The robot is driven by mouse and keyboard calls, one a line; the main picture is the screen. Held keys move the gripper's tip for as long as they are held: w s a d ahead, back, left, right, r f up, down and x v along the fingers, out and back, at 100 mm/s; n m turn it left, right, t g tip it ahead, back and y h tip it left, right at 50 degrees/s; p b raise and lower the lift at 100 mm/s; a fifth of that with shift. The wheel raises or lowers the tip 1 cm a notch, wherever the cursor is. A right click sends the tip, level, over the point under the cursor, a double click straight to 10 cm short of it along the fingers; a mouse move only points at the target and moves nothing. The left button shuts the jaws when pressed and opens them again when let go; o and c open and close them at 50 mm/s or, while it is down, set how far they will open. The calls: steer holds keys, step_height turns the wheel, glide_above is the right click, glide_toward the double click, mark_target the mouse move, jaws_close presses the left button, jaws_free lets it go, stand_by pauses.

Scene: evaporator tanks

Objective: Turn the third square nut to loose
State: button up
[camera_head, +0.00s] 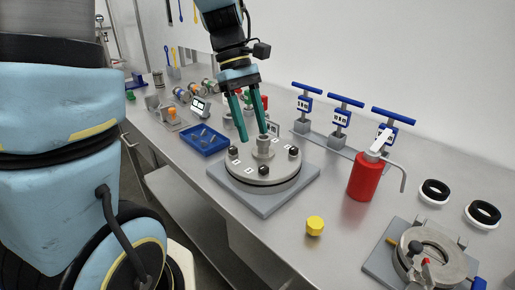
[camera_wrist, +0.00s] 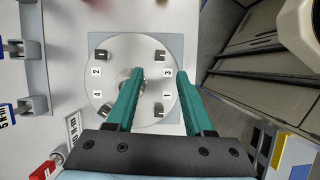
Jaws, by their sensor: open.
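A round grey flange (camera_head: 277,184) with several black square nuts and number labels lies on a square grey plate. It also shows in the wrist view (camera_wrist: 119,62). The nut beside label 3 (camera_wrist: 161,55) is at the upper right of the flange in the wrist view and appears to be the near nut (camera_head: 263,171) in the head view. My gripper (camera_head: 254,137) is open and empty, pointing down above the flange. In the wrist view its fingertips (camera_wrist: 160,72) lie either side of label 3, below that nut; the left finger partly covers the central post.
A red bottle (camera_head: 362,180) stands right of the flange, before a rack of blue T-handled tools (camera_head: 346,102). A blue tray (camera_head: 204,141) is to the left. A yellow hexagonal piece (camera_head: 315,226) and a round fixture (camera_head: 425,250) are toward the right. The wall is behind.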

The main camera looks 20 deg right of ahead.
steer(key=shift+v, duration=1.5)
steer(key=a+f+m+t, duration=0.2)
steer(key=a+f+m, duration=0.1)
steer(key=a, duration=0.6)
steer(key=w+a+f+m+t+y, duration=0.1)
steer(key=a+f+m+t, duration=0.2)
steer(key=a+f, duration=0.3)
steer(key=a, duration=0.4)
steer(key=shift+w+f+t+y, duration=0.2)
steer(key=shift+f+t+y, duration=0.1)
